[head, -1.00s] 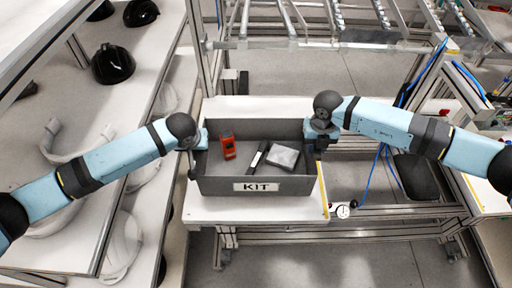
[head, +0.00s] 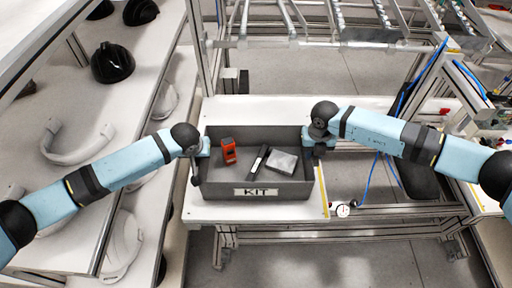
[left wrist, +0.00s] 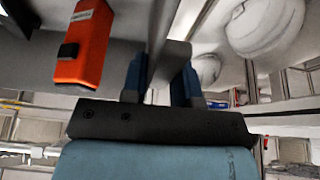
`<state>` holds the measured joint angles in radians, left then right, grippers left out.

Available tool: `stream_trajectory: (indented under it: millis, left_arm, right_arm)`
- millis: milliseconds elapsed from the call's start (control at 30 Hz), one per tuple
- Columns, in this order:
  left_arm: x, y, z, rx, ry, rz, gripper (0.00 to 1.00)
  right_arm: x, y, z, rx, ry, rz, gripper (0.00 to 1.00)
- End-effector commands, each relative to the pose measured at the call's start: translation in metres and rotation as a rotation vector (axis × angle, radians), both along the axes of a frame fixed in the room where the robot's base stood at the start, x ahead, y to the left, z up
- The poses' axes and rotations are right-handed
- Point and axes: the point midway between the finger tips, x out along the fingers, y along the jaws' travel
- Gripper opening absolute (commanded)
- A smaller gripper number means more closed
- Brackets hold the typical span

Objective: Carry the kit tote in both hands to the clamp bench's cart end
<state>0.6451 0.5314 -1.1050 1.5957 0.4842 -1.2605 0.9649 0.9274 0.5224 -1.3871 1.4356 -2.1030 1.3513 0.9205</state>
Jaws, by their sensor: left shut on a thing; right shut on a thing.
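The grey kit tote (head: 258,191) is at the white bench top (head: 250,211) in the head view, with a KIT label on its front wall. Inside it lie an orange device (head: 229,151), a dark pen-like tool (head: 259,160) and a pale grey block (head: 284,162). My left gripper (head: 203,147) is shut on the tote's left wall. My right gripper (head: 316,146) is shut on its right wall; the fingertips are partly hidden. In the left wrist view, the left gripper (left wrist: 163,80) straddles the tote wall, with the orange device (left wrist: 84,45) beside it. I cannot tell whether the tote touches the bench.
Shelves at the left hold a black helmet shell (head: 112,62) and white shells (head: 122,245). A metal frame rack (head: 300,42) stands behind the bench. A yellow strip (head: 324,192) and a small round gauge (head: 343,210) are at the bench's right end. Bare bench top lies behind the tote.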

Motion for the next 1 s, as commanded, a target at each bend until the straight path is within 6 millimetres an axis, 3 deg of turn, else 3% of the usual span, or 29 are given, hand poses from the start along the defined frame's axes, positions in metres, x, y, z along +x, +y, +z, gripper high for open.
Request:
stream_trajectory:
  millis: [100, 133, 200, 233, 733, 867, 1000]
  left_arm:
    - [0.001, 0.001, -0.005, 0.002, -0.001, 0.003, 0.0]
    - [0.001, 0.002, -0.006, 0.003, 0.0, 0.002, 0.34]
    - [0.0, 0.002, -0.005, 0.002, 0.0, 0.002, 0.5]
    - [0.0, 0.001, -0.005, 0.002, 0.0, 0.002, 0.53]
    - [-0.001, 0.0, -0.003, 0.0, 0.0, 0.0, 0.53]
    - [-0.006, 0.0, 0.01, -0.001, -0.001, 0.0, 0.53]
    - [-0.017, -0.001, 0.036, -0.003, -0.001, -0.001, 0.53]
  right_arm:
    - [0.001, -0.001, -0.005, -0.002, -0.002, -0.003, 0.0]
    - [0.001, -0.002, -0.005, -0.003, -0.001, -0.003, 0.34]
    - [0.001, -0.002, -0.005, -0.003, -0.001, -0.002, 0.5]
    - [0.001, -0.002, -0.005, -0.003, -0.001, -0.002, 0.53]
    - [0.0, 0.0, -0.005, -0.001, 0.0, 0.0, 0.53]
    - [0.0, 0.0, -0.005, -0.001, 0.0, 0.0, 0.53]
    - [0.0, 0.0, -0.005, -0.001, 0.0, 0.0, 0.53]
